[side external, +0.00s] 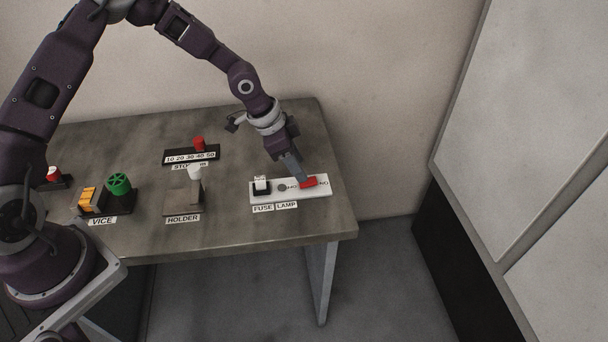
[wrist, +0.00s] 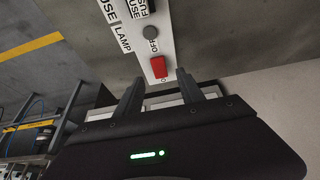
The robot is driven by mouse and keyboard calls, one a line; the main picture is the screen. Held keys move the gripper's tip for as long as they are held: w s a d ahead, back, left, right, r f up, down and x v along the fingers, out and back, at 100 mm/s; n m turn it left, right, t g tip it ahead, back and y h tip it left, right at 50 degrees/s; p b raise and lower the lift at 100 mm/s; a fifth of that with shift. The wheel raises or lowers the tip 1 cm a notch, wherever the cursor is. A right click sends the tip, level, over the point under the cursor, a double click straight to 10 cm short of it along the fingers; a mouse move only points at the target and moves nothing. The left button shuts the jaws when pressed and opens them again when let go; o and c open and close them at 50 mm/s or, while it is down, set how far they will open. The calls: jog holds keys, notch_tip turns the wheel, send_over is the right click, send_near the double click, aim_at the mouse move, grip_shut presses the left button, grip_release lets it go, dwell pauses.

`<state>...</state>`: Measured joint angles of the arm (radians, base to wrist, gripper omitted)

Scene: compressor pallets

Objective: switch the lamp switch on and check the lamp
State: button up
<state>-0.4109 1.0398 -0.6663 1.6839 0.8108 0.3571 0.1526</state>
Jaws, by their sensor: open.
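The red lamp switch (side external: 309,182) sits at the right end of a white panel (side external: 289,197), between lettering that seems to read OFF and ON. It also shows in the wrist view (wrist: 159,67). The lamp (side external: 282,188) is a dark grey round dome left of the switch; it looks unlit. It also shows in the wrist view (wrist: 151,33). My gripper (side external: 302,179) is low over the switch; in the wrist view its open fingers (wrist: 160,76) are on either side of the switch's near end. I cannot tell whether a finger touches it, nor its tilt.
A holder (side external: 184,199) with a white-topped piece, a scaled stop block (side external: 191,156) with a red knob, and a vice (side external: 104,200) with a green wheel lie further left. The table's right edge is close to the panel.

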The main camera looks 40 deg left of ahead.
aim_at(309, 181)
jog(key=x, duration=0.4)
jog(key=shift+d+f, duration=0.1)
jog(key=shift+f, duration=0.3)
grip_shut()
jog(key=shift+w+d+r+g+y, duration=0.1)
jog(key=shift+w+g+y, duration=0.15)
jog(key=shift+g+y, duration=0.2)
jog(key=shift+w+d+g+y, duration=0.1)
jog(key=shift+g+y, duration=0.5)
jog(key=shift+y, duration=0.05)
jog(key=shift+w+d+g+y, duration=0.1)
jog(key=shift+g+y, duration=0.45)
jog(key=shift+y, duration=0.05)
grip_release()
jog(key=shift+r, duration=0.1)
notch_tip(309, 181, up, 7)
jog(key=shift+d, duration=0.1)
